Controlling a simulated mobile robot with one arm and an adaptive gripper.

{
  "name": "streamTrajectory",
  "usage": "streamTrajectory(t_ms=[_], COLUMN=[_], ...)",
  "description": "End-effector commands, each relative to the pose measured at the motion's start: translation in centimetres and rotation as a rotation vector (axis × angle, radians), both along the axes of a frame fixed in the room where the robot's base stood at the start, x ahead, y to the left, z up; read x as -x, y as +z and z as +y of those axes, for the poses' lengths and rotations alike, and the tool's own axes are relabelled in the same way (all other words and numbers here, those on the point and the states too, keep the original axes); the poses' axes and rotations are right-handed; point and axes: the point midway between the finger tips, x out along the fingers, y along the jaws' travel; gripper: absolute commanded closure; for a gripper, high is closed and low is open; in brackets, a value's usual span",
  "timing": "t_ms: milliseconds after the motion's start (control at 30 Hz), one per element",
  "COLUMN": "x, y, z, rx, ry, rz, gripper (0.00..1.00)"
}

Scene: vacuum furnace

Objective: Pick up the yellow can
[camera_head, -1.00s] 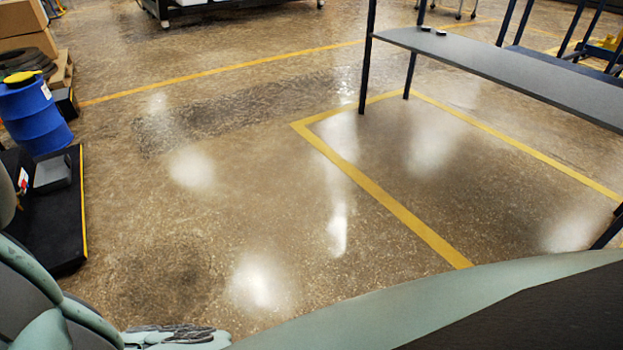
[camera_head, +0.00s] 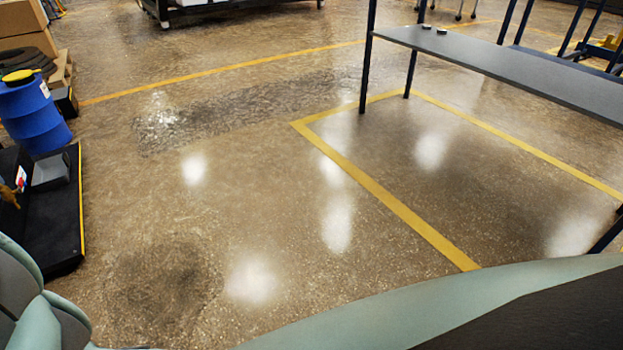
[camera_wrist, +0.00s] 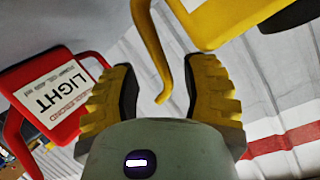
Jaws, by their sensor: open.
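In the wrist view, the yellow can (camera_wrist: 232,16) shows at the top right, only partly in frame. A thin yellow curved piece (camera_wrist: 151,50), seemingly its handle or spout, hangs down between the fingers. My gripper (camera_wrist: 164,68) has two yellow ridged fingers spread apart, with a visible gap on both sides of that curved piece. It does not appear to hold anything. The exact depth between fingers and can is hard to tell.
A red can (camera_wrist: 62,92) with a LIGHT label sits close to the left finger. A pale ribbed surface with a red stripe (camera_wrist: 283,141) lies behind. In the head view, a blue barrel (camera_head: 35,117) and black platform (camera_head: 55,215) stand left, a grey table (camera_head: 500,70) right; the floor between is open.

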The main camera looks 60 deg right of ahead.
Motion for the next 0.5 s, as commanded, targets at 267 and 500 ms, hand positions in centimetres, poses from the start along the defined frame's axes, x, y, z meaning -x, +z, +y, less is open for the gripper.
streamTrajectory(t_ms=[267, 500], x=[-0.04, -0.07], y=[-0.02, -0.04], z=[-0.1, -0.13], rx=[0.001, 0.001], ry=[-0.002, -0.003], rz=[0.001, 0.001], gripper=[0.7, 0.95])
